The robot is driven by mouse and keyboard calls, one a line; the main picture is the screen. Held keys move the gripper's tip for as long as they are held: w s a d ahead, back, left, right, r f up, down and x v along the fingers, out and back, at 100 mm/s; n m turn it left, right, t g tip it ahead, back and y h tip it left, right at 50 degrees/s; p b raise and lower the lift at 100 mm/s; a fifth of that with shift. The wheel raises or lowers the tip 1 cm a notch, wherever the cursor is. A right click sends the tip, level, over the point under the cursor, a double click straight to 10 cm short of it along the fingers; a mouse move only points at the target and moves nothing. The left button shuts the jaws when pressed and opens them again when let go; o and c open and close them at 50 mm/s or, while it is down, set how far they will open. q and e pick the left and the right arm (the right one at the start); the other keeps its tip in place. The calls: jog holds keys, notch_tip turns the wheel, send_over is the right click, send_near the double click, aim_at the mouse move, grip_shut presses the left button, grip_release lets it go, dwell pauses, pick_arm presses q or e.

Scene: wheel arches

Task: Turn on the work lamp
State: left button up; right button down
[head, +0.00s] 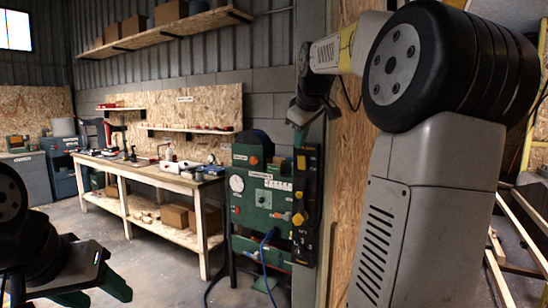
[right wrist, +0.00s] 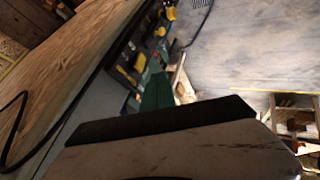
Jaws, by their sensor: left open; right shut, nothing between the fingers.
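I cannot pick out the work lamp or its switch for certain. A green machine cabinet (head: 262,195) with a round dial, labels and small knobs stands right of the workbench. A black control strip (head: 306,205) with yellow knobs is mounted on its right side; yellow parts on a dark strip also show in the right wrist view (right wrist: 128,72). My right gripper (head: 301,118) is shut and empty, above the strip. Its green fingers (right wrist: 157,92) point towards the dark strip in the right wrist view; contact cannot be told. My left gripper (head: 94,288) is open and empty at lower left.
A long wooden workbench (head: 150,174) with tools on top and boxes below stands at the back left. A wall shelf (head: 170,30) with boxes hangs above. Blue cables hang below the cabinet. A chipboard panel (head: 345,190) stands right of the strip. The floor in front of the bench is clear.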

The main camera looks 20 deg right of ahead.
jog(key=shift+f, duration=0.1)
send_near(298, 164)
jog(key=f, duration=0.1)
jog(key=w+f, duration=0.1)
jog(key=f, duration=0.1)
jog(key=w+f, duration=0.1)
jog(key=shift+a+f, duration=0.2)
jog(key=shift+a, duration=0.1)
jog(key=shift+w+d+r, duration=0.15)
jog(key=shift+w+d, duration=0.2)
jog(key=shift+d, duration=0.05)
jog(key=shift+w+d+r+g, duration=0.15)
jog(key=shift+w+d+g, duration=0.15)
jog(key=shift+w+d, duration=0.1)
jog(key=shift+s+a, duration=0.1)
jog(key=shift+s, duration=0.05)
